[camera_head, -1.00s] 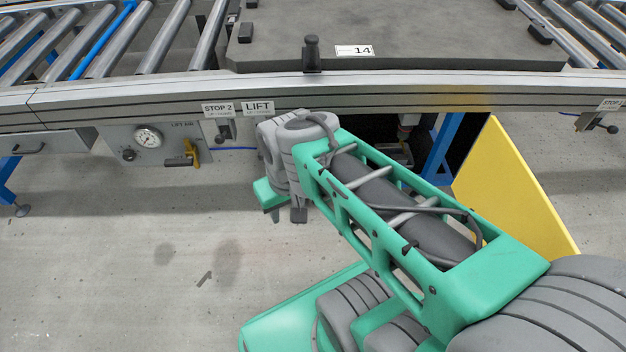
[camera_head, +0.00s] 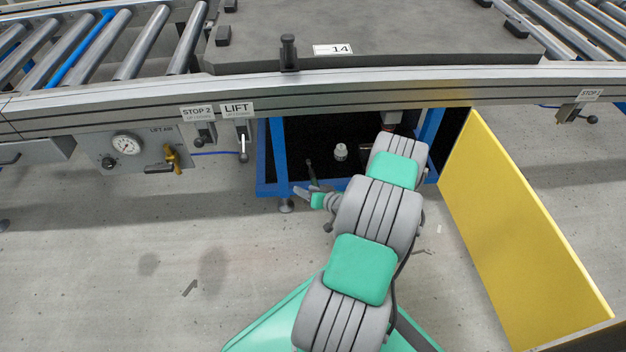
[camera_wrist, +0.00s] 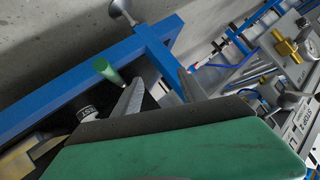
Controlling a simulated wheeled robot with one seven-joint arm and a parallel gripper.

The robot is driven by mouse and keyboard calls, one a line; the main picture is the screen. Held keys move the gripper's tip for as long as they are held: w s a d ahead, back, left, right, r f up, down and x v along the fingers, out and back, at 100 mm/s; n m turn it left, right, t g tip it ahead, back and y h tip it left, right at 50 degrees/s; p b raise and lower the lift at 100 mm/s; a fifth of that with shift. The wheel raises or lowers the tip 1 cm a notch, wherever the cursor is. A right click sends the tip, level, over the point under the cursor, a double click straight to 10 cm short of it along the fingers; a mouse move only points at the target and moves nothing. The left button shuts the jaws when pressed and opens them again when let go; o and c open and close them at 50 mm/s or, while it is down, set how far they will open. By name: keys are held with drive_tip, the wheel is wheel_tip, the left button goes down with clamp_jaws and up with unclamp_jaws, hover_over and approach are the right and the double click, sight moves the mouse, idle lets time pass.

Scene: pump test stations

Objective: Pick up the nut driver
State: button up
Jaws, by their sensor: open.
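A slim upright tool with a dark body, which appears to be the nut driver (camera_head: 310,170), shows inside the dark opening under the conveyor in the head view. In the wrist view a green rounded handle end (camera_wrist: 106,70), likely the same tool, lies to the left of the left finger. My gripper (camera_head: 304,191) is at the front edge of the opening, close to the tool. In the wrist view my gripper (camera_wrist: 160,77) is open, and no tool shows between its fingers. The tool's lower end is hidden.
A white-capped bottle (camera_head: 340,152) stands to the right of the tool. A blue frame (camera_head: 270,190) borders the opening, and a yellow panel (camera_head: 520,230) stands at the right. The conveyor rail (camera_head: 350,92) runs above. A lift air panel (camera_head: 140,148) hangs at the left.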

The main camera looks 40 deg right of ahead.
drive_tip(key=s+d+f+m+t+h, duration=0.1)
drive_tip(key=s+d+f+m+h, duration=0.3)
drive_tip(key=s+d+f, duration=0.15)
drive_tip(key=b+x, duration=0.1)
drive_tip(key=x, duration=0.1)
drive_tip(key=b+x, duration=0.2)
drive_tip(key=f+b+x, duration=0.1)
drive_tip(key=x, duration=0.2)
drive_tip(key=shift+s+a, duration=0.1)
drive_tip(key=shift+a, duration=0.3)
drive_tip(key=shift+r, duration=0.15)
clamp_jaws()
